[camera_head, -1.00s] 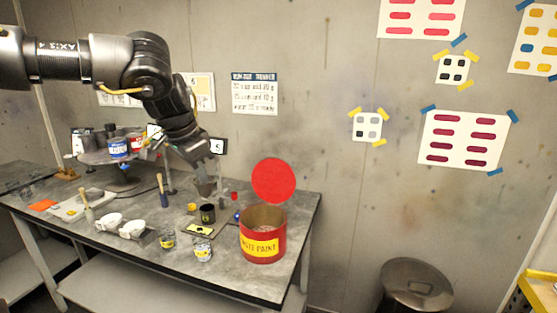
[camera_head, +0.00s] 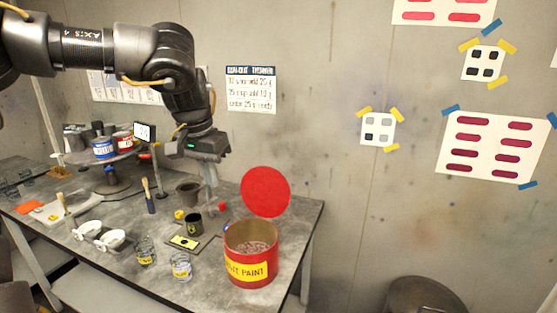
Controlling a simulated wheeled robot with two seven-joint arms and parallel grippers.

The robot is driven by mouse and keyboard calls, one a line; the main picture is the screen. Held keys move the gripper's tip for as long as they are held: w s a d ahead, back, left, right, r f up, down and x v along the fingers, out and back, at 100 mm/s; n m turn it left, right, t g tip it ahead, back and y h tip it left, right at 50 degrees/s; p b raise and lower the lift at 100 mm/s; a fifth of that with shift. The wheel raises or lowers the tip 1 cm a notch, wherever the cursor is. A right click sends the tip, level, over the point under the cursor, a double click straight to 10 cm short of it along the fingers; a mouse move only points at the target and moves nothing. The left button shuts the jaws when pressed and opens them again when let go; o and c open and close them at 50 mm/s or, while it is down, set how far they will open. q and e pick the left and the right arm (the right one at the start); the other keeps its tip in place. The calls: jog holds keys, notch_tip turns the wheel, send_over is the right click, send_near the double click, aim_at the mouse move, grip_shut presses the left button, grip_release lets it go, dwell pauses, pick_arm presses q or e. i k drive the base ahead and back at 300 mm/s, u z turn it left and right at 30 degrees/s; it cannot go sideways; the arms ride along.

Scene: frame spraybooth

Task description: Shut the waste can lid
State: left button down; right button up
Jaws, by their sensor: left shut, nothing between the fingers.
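The red waste can (camera_head: 252,274) with a yellow "paint" label stands at the right end of the grey workbench. It is open, and a grey, lumpy content shows inside. Its round red lid (camera_head: 265,191) stands upright above the can's back rim. My left gripper (camera_head: 211,181) is to the left of the lid, above the bench, with its fingers pointing down. It is shut and empty, apart from the lid. My right gripper does not show.
A turntable with paint cans (camera_head: 104,149) stands behind. A metal bin (camera_head: 425,294) is on the floor at right.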

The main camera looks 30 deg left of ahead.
aim_at(266, 191)
jog(key=i, duration=1)
jog(key=z, duration=0.05)
